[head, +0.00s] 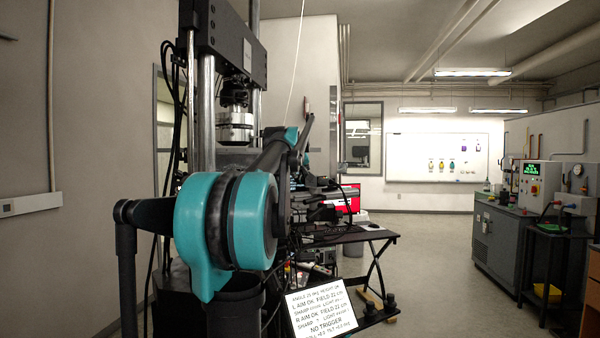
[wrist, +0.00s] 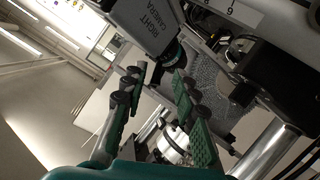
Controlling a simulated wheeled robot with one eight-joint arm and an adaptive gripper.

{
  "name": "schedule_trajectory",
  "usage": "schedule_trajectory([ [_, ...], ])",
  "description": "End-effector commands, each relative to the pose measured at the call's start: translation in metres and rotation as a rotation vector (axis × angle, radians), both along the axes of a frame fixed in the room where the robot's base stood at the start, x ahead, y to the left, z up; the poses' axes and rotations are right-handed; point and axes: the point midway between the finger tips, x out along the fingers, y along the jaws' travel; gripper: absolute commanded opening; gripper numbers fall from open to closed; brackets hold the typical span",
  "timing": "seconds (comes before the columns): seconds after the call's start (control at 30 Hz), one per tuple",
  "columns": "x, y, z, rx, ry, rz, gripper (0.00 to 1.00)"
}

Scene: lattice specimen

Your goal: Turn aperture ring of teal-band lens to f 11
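In the wrist view, a grey camera (wrist: 142,28) labelled RIGHT CAMERA hangs upside-down-tilted at the top middle. A short dark lens (wrist: 170,54) sticks out from its lower right end. I cannot make out a clear teal band, the aperture ring or its numbers. My gripper (wrist: 158,75) is open, with its green-padded fingers apart on either side and their tips near the lens. Nothing shows gripped between them. In the head view my gripper is not clear among the dark gear behind my teal arm.
A testing machine (head: 236,125) with steel columns stands behind my arm. A white sign (head: 320,310) reads NO TRIGGER and lists angle and field values. A black table (head: 350,237) stands beside it. The floor at the right (head: 425,270) is clear. A bright cylinder (wrist: 175,140) shows between the fingers.

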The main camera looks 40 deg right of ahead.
Motion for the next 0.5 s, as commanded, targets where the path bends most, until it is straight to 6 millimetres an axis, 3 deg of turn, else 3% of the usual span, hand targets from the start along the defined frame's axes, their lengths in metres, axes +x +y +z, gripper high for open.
schedule_trajectory([
  [0.1, -0.0001, 0.0001, 0.0, 0.0, 0.0, 0.0, 0.29],
  [0.33, -0.0002, 0.0002, 0.0001, 0.0, 0.0, 0.0, 0.0],
  [0.5, -0.0001, 0.0004, 0.0, 0.0, 0.0, 0.0, 0.0],
])
